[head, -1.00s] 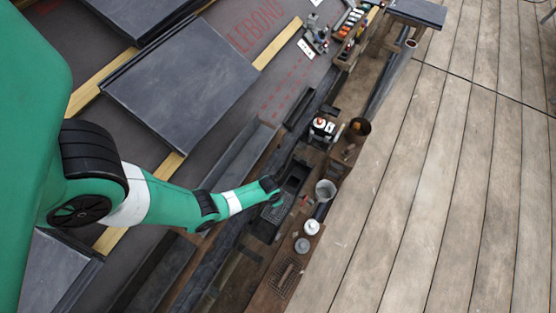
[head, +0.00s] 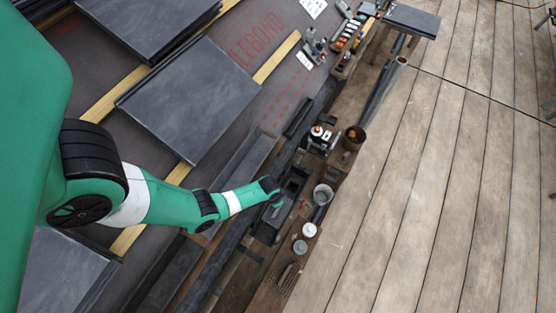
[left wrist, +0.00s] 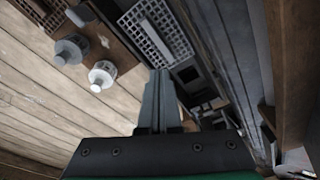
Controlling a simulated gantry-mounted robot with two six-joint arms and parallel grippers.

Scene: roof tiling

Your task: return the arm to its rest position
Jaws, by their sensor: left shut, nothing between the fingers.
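My left arm (head: 165,205) reaches in from the left in the head view, green with white bands. Its end is above the dark tool ledge. My left gripper (left wrist: 158,78) shows in the left wrist view, its narrow grey fingers together with nothing between them. In the head view the fingers are hard to make out below the wrist. My right gripper is in neither view.
The ledge carries a metal bucket (head: 323,194), a white-lidded pot (head: 309,230), a brown pot (head: 354,138) and a perforated grid (left wrist: 158,32). A large slate tile (head: 190,95) lies on the roof at left. The plank deck (head: 420,200) at right is mostly clear.

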